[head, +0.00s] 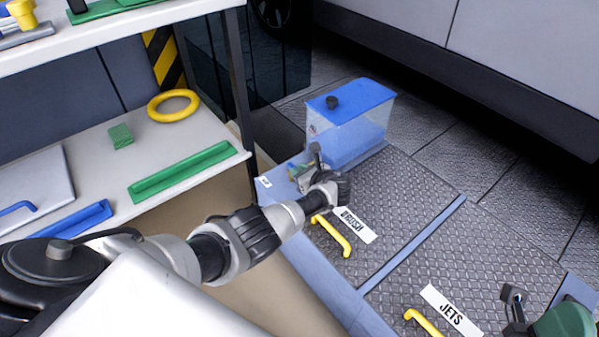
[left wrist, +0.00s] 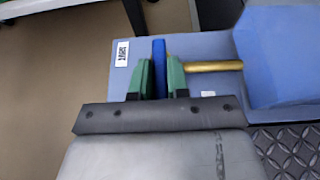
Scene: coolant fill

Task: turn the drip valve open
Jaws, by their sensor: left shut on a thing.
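The drip valve is at the near-left side of a clear tank (head: 345,130) with a blue lid. In the left wrist view its brass pipe (left wrist: 213,65) runs left from the tank (left wrist: 280,55), and its blue lever (left wrist: 159,66) stands between my fingers. My left gripper (left wrist: 159,80) is shut on the lever with its green fingers, one on each side. In the head view my left gripper (head: 306,172) is small beside the tank, and my wrist hides most of the valve.
Metal tread-plate covers labelled BRUSH (head: 356,224) and JETS (head: 452,309) have yellow handles. A shelf (head: 190,140) to the left holds a yellow ring (head: 173,105) and a green tray (head: 182,172). A green rounded thing (head: 565,322) is at the bottom right. A vehicle side is behind.

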